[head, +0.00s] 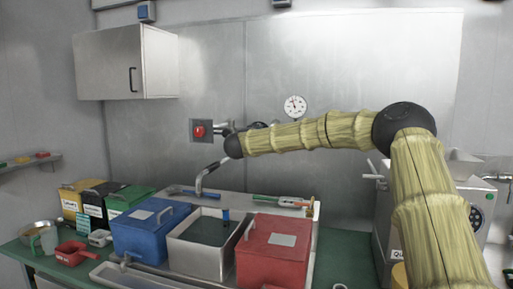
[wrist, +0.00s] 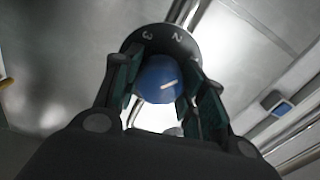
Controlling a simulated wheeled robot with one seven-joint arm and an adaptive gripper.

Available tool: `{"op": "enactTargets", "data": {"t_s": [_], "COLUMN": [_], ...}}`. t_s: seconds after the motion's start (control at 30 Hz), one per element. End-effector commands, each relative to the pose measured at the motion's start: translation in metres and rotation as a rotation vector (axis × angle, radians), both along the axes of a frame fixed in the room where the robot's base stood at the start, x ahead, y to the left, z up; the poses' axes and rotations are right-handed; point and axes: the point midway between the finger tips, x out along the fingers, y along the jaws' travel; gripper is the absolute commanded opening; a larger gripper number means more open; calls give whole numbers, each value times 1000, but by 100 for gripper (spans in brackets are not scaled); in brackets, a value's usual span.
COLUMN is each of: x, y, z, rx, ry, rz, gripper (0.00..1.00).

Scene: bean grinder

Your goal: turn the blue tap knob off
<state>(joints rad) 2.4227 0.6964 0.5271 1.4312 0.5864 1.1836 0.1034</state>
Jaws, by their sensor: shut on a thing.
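The blue tap knob (wrist: 158,84) shows in the middle of the wrist view, round with a short white mark slanting on its face. Behind it is a dark dial ring (wrist: 160,38) with the numbers 3 and 2 in sight. My gripper (wrist: 162,80) is shut on the knob, with a green-padded finger on each side of it. The lower part of the dial is hidden by the knob and fingers. In the head view my arm reaches left to the metal back wall, and its dark end hides the knob there.
A red button (head: 199,131) on a wall plate is close to the left of my arm's end. Below are a curved metal spout (head: 204,180), a blue bin (head: 150,232), an open grey basin (head: 193,262) and a red bin (head: 272,255). A wall cabinet (head: 108,65) hangs upper left.

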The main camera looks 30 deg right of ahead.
Motion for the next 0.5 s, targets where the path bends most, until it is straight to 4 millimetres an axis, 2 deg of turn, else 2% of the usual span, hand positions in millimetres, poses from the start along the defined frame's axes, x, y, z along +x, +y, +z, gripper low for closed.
{"op": "enactTargets", "data": {"t_s": [0.03,0.5], "x": [0,0], "y": [-1,-1], "z": [-11,-12], "rx": [29,319], "ry": [-30,-368], "rz": [-1,-3], "gripper": [17,17]}}
